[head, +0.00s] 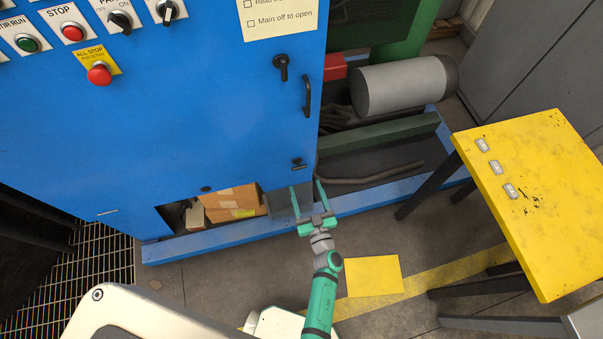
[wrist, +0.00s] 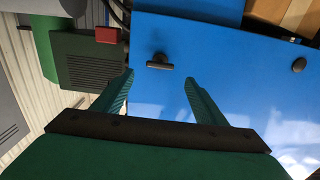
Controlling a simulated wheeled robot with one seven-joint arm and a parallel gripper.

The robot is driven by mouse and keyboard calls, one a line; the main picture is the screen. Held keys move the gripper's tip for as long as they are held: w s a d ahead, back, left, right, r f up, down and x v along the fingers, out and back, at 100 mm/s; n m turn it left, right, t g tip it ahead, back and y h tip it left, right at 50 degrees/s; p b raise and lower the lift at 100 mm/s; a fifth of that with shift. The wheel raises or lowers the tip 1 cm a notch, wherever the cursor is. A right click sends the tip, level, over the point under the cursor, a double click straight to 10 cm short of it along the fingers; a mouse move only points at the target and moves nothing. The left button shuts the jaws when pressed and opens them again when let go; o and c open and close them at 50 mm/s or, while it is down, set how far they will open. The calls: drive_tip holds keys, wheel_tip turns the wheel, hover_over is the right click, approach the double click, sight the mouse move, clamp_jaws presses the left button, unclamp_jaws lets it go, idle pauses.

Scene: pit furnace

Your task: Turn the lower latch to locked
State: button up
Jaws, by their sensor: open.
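The lower latch (head: 298,164) is a small dark handle near the lower right corner of the blue cabinet door (head: 190,120). In the wrist view the latch (wrist: 159,62) shows as a dark bar lying roughly crosswise, between and beyond my fingertips. My gripper (head: 307,184) is open and empty, its green fingers pointing up toward the cabinet just below the latch. In the wrist view my gripper (wrist: 159,78) has its fingers spread to either side of the latch, apart from it. Any lock marking is too small to tell.
An upper latch (head: 281,67) and a door pull (head: 307,97) sit higher on the door. A grey cylinder (head: 400,87) lies to the right behind the blue frame. A yellow table (head: 550,190) stands at right. Cardboard boxes (head: 232,202) sit in the opening under the door.

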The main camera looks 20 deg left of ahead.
sight(300, 169)
drive_tip(key=x, duration=0.7)
drive_tip(key=c, duration=1.1)
